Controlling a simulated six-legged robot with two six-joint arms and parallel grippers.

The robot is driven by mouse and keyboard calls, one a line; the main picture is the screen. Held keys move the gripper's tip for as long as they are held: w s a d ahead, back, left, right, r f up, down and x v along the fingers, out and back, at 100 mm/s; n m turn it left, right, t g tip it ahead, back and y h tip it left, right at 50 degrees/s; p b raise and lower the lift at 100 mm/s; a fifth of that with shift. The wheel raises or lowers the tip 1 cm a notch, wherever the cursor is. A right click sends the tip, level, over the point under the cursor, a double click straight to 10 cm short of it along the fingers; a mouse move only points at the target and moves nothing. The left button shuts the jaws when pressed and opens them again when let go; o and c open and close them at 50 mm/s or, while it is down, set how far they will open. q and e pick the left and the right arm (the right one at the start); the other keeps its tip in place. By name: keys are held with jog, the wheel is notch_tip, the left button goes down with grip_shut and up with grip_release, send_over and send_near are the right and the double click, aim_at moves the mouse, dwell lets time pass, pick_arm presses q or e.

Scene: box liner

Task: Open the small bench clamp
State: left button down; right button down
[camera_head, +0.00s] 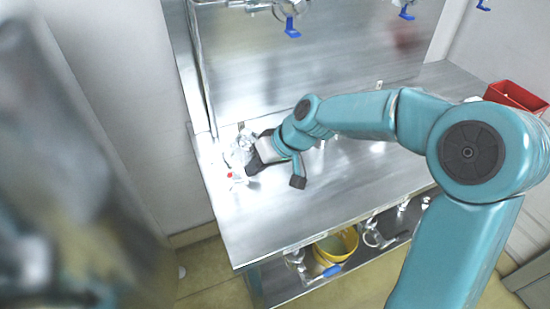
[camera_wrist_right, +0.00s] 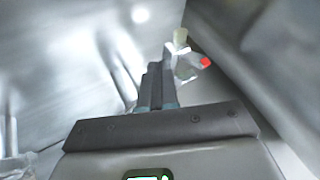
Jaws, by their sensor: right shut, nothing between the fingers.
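A small metal clamp (camera_head: 238,160) with a red tip lies at the left end of the steel bench, partly hidden by my right gripper (camera_head: 251,166). In the right wrist view the clamp (camera_wrist_right: 186,67) shows just past my fingertips, with a red end and a pale yellowish end. My right gripper (camera_wrist_right: 153,82) is shut and empty, with its dark fingers pressed together. Its tips are close to the clamp; I cannot tell whether they touch it. The clamp's jaws are too small and blurred to read. My left gripper is not in view.
The steel bench top (camera_head: 290,215) is clear in front of my right arm. A steel panel with blue-handled taps (camera_head: 292,27) stands behind it. A red bin (camera_head: 515,95) is at the far right. A yellow bucket (camera_head: 335,246) sits on the shelf below. A blurred grey shape fills the left.

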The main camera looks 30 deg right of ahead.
jog(key=shift+w+a+b, duration=0.15)
jog(key=shift+a+b, duration=0.15)
jog(key=shift+a, duration=0.65)
